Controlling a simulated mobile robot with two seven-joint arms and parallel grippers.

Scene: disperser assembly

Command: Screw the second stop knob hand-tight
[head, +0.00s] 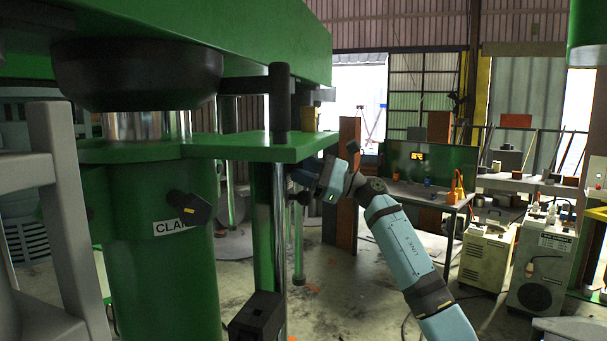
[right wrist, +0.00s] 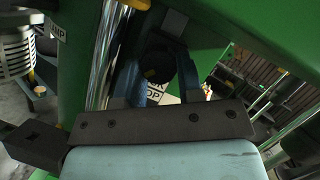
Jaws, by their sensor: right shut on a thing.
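My right gripper (head: 304,179) is in the head view, beside the thin green post under the green plate. In the right wrist view its two blue fingers (right wrist: 160,78) are closed around a dark round stop knob (right wrist: 157,62). A white label with partly hidden lettering (right wrist: 160,88) shows behind the knob. The knob's thread is hidden, so I cannot tell how far it is screwed in. Another black knob (head: 191,206) sticks out of the thick green column next to its "CLAMP" label, which is partly covered. My left gripper is not in view.
The green plate (head: 235,150) and a shiny rod (head: 298,240) lie close around my right gripper. A black box (head: 257,317) stands low in front. A grey frame (head: 60,165) blocks the left. A bench and grey machines (head: 541,262) stand farther right, with open floor between.

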